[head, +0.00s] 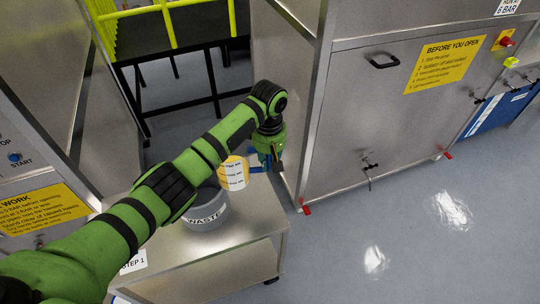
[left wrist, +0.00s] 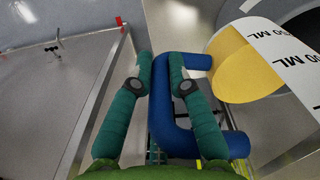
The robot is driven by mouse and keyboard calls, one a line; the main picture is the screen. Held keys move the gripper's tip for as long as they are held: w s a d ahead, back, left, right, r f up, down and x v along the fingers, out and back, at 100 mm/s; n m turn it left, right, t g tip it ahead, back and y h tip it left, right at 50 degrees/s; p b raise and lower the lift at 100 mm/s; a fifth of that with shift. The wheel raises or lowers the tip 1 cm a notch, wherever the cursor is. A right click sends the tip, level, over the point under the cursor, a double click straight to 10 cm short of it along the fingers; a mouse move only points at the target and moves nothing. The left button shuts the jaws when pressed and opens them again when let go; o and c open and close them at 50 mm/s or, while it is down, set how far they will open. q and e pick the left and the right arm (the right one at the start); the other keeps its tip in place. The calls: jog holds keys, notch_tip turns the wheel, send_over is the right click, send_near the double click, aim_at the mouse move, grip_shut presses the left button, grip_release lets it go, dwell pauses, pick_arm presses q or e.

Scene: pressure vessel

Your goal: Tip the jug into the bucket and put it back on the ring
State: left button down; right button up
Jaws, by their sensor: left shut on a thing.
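The jug (head: 234,173) is yellow with a white marked label and a blue handle. My left gripper (head: 271,160) is shut on the handle, at the jug's right side. In the left wrist view the blue handle (left wrist: 160,108) lies between the two green fingers of the gripper (left wrist: 160,72), and the jug body (left wrist: 243,70) is at the right. The grey bucket (head: 207,217), marked WASTE, stands on the table, and the jug is held by its upper right rim. My arm hides part of the bucket. I cannot make out the ring. My right gripper is out of view.
The metal table (head: 245,236) has bare top to the right of the bucket. A steel cabinet (head: 395,120) with a yellow sign stands close on the right. Another steel unit (head: 45,165) is at the left. Yellow railings (head: 170,22) are at the back. Open floor (head: 420,230) lies front right.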

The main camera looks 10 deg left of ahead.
pick_arm(q)
jog(key=shift+w, duration=0.3)
jog(key=shift+s+a+r+t+h, duration=0.2)
jog(key=shift+r+h, duration=0.3)
jog(key=shift+r, duration=0.2)
jog(key=shift+s+a+r+t+h, duration=0.1)
jog(key=shift+a+r+h, duration=0.05)
jog(key=shift+r+h, duration=0.45)
jog(key=shift+a+r+t+h, duration=0.1)
jog(key=shift+a+r+h, duration=0.15)
jog(key=shift+r, duration=0.3)
jog(key=shift+a+r+t+h, duration=0.15)
jog(key=shift+r+h, duration=0.15)
jog(key=shift+r, duration=0.2)
jog(key=shift+a+r+t+h, duration=0.1)
jog(key=shift+a+r+h, duration=0.15)
jog(key=shift+r, duration=0.3)
jog(key=shift+s, duration=0.1)
jog(key=shift+s+a+r+t+h, duration=0.25)
jog(key=shift+a+r+h, duration=0.3)
jog(key=shift+a+h, duration=0.3)
jog(key=shift+s+a+r+t+h, duration=0.1)
jog(key=shift+s+a+r+h, duration=0.1)
jog(key=shift+a+r+h, duration=0.45)
jog(key=shift+f, duration=0.15)
jog(key=shift+a, duration=0.1)
